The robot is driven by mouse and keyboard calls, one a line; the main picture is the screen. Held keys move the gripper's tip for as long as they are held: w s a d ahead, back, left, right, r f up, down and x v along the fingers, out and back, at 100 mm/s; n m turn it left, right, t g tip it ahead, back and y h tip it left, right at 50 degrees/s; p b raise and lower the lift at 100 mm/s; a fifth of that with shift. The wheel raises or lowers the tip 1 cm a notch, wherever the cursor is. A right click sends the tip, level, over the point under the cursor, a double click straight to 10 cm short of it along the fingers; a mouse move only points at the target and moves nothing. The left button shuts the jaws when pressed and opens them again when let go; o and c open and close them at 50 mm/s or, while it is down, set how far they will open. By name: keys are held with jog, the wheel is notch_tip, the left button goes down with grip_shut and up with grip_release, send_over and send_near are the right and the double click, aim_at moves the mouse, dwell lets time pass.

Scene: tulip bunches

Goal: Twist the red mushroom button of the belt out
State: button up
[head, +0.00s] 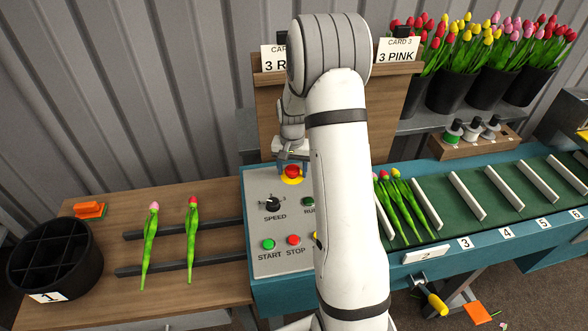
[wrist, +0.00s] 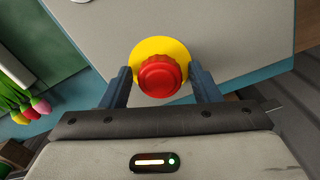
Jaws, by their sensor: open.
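The red mushroom button (head: 292,171) sits on a yellow disc at the top of the grey control panel (head: 262,225). In the wrist view the red button (wrist: 160,76) and its yellow disc (wrist: 160,46) lie between my two finger tips. My gripper (wrist: 160,88) is open, with one blue-grey finger on each side of the button. A gap shows between each finger and the red cap. In the head view my gripper (head: 291,168) is just at the button, partly hidden behind it and my arm.
The panel also has a speed knob (head: 272,204), a green start button (head: 268,244) and a red stop button (head: 293,240). Tulips lie on the belt (head: 458,228) at right and on the wooden table (head: 207,207) at left. A black divided bucket (head: 88,250) stands far left.

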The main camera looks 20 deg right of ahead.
jog(key=shift+r+p, duration=2.15)
jog(key=shift+r, duration=1.8)
jog(key=s+a+r+n+t, duration=0.1)
jog(key=s+a+r+n, duration=0.1)
jog(key=s+a+r, duration=0.35)
jog(key=s+a+r+n+t, duration=0.1)
jog(key=s+a+r, duration=0.1)
jog(key=s+r, duration=0.55)
jog(key=s+a+r+n, duration=0.1)
jog(key=s+a+r, duration=0.1)
jog(key=s, duration=0.5)
jog(key=s+a+r+n+t, duration=0.1)
jog(key=s+r+n, duration=0.1)
jog(key=s, duration=0.5)
jog(key=shift+a+r+n, duration=0.3)
jog(key=shift+a+r, duration=0.1)
jog(key=shift+r, duration=0.2)
